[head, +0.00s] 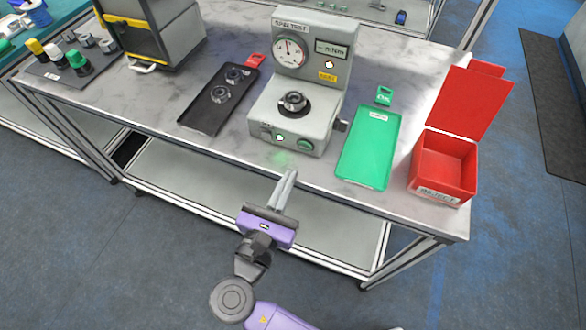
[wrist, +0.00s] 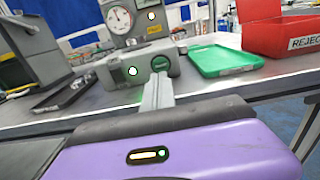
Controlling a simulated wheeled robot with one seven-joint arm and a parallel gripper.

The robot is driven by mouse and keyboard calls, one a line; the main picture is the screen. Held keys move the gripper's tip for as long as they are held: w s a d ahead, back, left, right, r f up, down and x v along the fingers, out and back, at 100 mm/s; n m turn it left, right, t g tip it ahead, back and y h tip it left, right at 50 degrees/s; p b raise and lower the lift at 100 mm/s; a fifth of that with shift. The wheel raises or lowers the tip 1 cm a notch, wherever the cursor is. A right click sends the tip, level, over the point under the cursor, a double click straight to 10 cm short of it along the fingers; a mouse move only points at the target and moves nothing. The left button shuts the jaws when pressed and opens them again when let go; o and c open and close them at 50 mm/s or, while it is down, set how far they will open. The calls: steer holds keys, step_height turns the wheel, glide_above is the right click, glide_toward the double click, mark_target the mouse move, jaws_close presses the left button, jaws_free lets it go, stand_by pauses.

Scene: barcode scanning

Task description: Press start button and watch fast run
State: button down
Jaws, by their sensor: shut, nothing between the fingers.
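The grey test machine (head: 310,60) stands on the table, with a round dial gauge (head: 289,51) and a small display on its upright panel. A dark round fixture (head: 292,103) sits on its base. The green button (head: 305,145) is on the base's front face, right of a small white light; it also shows in the wrist view (wrist: 160,63). My gripper (head: 290,174) is shut and empty, in front of the machine, with its fingers pointing at the front face. In the wrist view the fingertips (wrist: 157,78) appear just below the green button; I cannot tell whether they touch.
A black tray (head: 208,113) with round dark parts lies left of the machine. An empty green tray (head: 370,150) lies right of it, then an open red reject box (head: 440,177). A dark cabinet (head: 165,35) stands back left. The floor before the table is clear.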

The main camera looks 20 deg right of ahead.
steer(key=v, duration=0.6)
steer(key=shift+s+a+b, duration=0.2)
steer(key=shift+s+b, duration=0.05)
steer(key=shift+b, duration=0.1)
stand_by(1.6)
steer(key=w+a+f+m+t+y, duration=0.1)
steer(key=w+a+f+m+y, duration=0.15)
steer(key=a+y, duration=0.35)
step_height(320, 180, down, 5)
steer(key=s+a+m+g+y, duration=0.2)
steer(key=m+y, duration=0.2)
steer(key=y, duration=0.2)
steer(key=s+d+r+m, duration=0.5)
steer(key=s+d+m, duration=0.6)
steer(key=s+d, duration=0.1)
steer(key=s+d+r+m+t+h, duration=0.1)
steer(key=s+d+r+m, duration=0.5)
steer(key=s+d+m, duration=0.5)
steer(key=shift+s+d, duration=0.45)
steer(key=shift+d, duration=0.3)
